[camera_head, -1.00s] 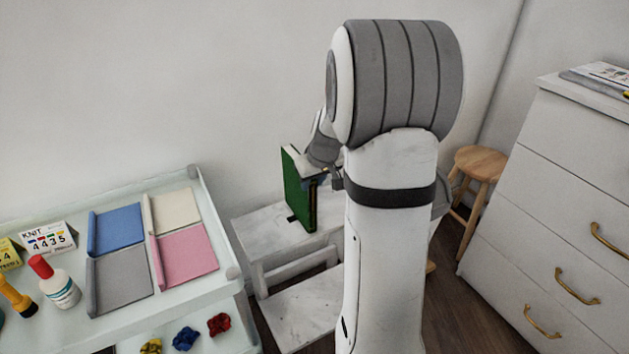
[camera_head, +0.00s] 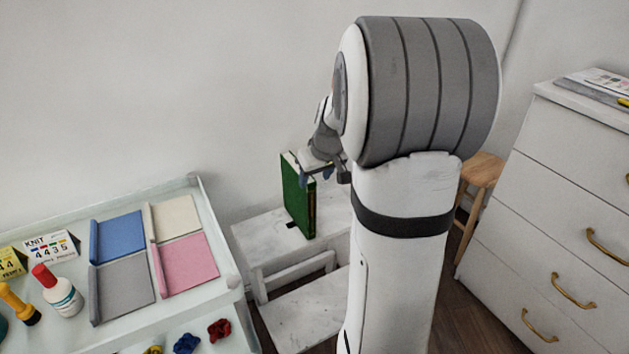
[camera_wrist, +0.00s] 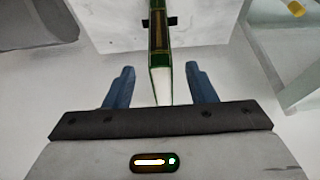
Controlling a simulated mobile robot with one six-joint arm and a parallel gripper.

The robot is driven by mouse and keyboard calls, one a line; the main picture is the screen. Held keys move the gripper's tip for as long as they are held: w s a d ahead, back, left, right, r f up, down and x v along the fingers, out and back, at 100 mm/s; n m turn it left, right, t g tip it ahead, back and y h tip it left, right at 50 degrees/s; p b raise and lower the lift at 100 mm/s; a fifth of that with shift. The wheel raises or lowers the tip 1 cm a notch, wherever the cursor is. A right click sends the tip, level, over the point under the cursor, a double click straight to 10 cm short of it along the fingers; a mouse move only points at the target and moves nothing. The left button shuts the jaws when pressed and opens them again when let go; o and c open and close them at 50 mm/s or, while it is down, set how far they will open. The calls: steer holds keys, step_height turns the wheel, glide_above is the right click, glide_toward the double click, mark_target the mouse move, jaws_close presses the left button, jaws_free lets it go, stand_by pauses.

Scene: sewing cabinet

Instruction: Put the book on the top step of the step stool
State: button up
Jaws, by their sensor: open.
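The green book (camera_head: 297,196) stands upright on the top step of the white step stool (camera_head: 262,237). In the wrist view the book (camera_wrist: 159,60) shows its dark spine and pale page edge. My gripper (camera_head: 318,176) is just above and beside the book's upper edge. In the wrist view its two blue fingers are apart, one on each side of the book's near end, with a gap to each side, so my gripper (camera_wrist: 162,88) is open. The stool's top step (camera_wrist: 205,22) shows beneath the book. My arm hides the stool's right side in the head view.
A white cart (camera_head: 215,215) with fabric pieces, a red-capped bottle (camera_head: 62,292) and number cards stands on the left. A white chest of drawers (camera_head: 560,200) stands on the right, with a wooden stool (camera_head: 481,172) behind my arm. A wall is close behind the step stool.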

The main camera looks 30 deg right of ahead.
steer(key=p+v, duration=0.1)
steer(key=v, duration=0.5)
steer(key=s+a+f+g, duration=0.1)
steer(key=s+a, duration=0.7)
steer(key=s, duration=0.2)
steer(key=s+a+f+g, duration=0.2)
steer(key=s+a, duration=0.6)
steer(key=s, duration=0.2)
steer(key=shift+f, duration=0.25)
steer(key=shift+a+r, duration=0.1)
step_height(320, 180, up, 25)
steer(key=t+p, duration=0.1)
steer(key=p, duration=2.1)
steer(key=shift+p, duration=0.4)
